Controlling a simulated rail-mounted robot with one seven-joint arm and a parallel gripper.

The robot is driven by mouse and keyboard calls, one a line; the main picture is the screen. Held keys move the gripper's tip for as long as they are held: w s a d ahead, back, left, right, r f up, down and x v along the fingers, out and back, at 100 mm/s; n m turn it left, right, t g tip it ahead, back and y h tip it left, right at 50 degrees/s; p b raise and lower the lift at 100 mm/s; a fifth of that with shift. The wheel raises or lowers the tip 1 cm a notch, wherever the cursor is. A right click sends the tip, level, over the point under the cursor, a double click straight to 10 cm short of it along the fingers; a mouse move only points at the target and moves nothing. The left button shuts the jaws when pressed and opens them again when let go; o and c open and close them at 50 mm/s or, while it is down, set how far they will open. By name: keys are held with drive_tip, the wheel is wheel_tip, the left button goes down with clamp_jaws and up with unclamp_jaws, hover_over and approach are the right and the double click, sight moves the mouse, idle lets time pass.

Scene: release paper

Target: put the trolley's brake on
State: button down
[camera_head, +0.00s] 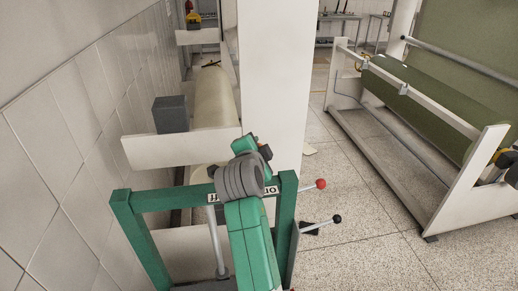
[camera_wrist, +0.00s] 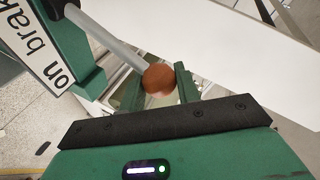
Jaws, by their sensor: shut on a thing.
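The trolley's green frame (camera_head: 125,215) stands in front of me in the head view, with a white label (camera_head: 268,194) on its top bar. In the wrist view the label (camera_wrist: 38,58) shows "on" and part of "brake". A grey lever rod (camera_wrist: 105,38) runs from beside the label to an orange-brown ball knob (camera_wrist: 158,77). My gripper (camera_wrist: 158,86) is shut on this knob, one dark green finger on each side. In the head view my green arm hides the gripper and knob. A grey rod (camera_head: 216,245) shows inside the frame; I cannot tell if it is the same lever.
Two other levers, one with a red knob (camera_head: 320,184) and one with a black knob (camera_head: 337,219), stick out right of the frame. A white post (camera_head: 272,80) stands behind. A tiled wall (camera_head: 60,140) is close at left. Floor (camera_head: 365,205) is clear at right, before a green roll (camera_head: 425,95).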

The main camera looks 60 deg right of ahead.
drive_tip(key=shift+s+d+f+y, duration=0.25)
drive_tip(key=shift+s+y, duration=0.05)
drive_tip(key=shift+s, duration=0.05)
drive_tip(key=shift+m, duration=0.3)
drive_tip(key=c, duration=1)
unclamp_jaws()
drive_tip(key=shift+c, duration=0.2)
drive_tip(key=v, duration=0.7)
drive_tip(key=shift+s+a, duration=0.25)
drive_tip(key=shift+a, duration=0.05)
drive_tip(key=shift+r, duration=0.1)
